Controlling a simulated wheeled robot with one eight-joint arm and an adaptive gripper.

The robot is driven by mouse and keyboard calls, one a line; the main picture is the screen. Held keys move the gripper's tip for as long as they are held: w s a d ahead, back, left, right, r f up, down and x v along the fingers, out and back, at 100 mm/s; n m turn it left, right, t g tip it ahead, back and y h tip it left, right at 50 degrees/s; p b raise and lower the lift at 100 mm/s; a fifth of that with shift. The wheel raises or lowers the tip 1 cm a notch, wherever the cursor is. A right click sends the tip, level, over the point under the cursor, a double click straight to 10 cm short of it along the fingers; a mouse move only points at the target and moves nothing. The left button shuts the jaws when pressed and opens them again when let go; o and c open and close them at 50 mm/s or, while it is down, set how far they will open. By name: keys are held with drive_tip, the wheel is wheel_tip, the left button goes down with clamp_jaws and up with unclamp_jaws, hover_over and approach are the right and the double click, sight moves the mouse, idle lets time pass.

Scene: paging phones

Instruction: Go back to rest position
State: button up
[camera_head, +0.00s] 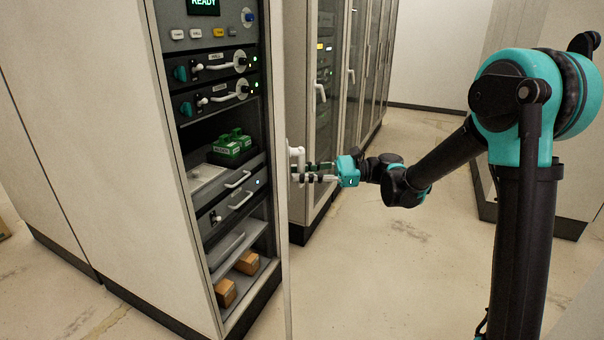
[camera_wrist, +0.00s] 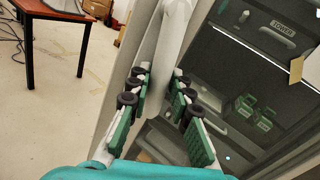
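My gripper (camera_head: 314,172) is at the white door handle (camera_head: 296,160) of the nearest cabinet, whose door stands swung open. In the wrist view the two fingers (camera_wrist: 162,78) are spread apart, one on each side of the pale handle (camera_wrist: 176,30). The gripper looks open, with the handle between or just beyond the fingertips; contact cannot be made out. My arm reaches in from the right of the head view, its gripper level with the cabinet's middle.
The open cabinet (camera_head: 110,150) holds green blocks (camera_head: 233,143) on a shelf, drawers with handles, and brown boxes (camera_head: 247,263) below. More glass-door cabinets (camera_head: 327,90) stand behind. The floor (camera_head: 400,260) by my arm is clear. A table (camera_wrist: 60,18) shows in the wrist view.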

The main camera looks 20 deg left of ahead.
clamp_jaws()
idle(1.1)
drive_tip(key=shift+n+g+h, duration=0.5)
drive_tip(key=shift+n+g, duration=0.1)
drive_tip(key=shift+g, duration=0.2)
drive_tip(key=shift+v, duration=3)
drive_tip(key=shift+a, duration=0.1)
drive_tip(key=shift+w, duration=0.1)
drive_tip(key=shift+n+g+h, duration=0.6)
drive_tip(key=shift+n+g, duration=0.1)
drive_tip(key=shift+g, duration=0.2)
drive_tip(key=shift+v, duration=2.9)
drive_tip(key=shift+w, duration=0.1)
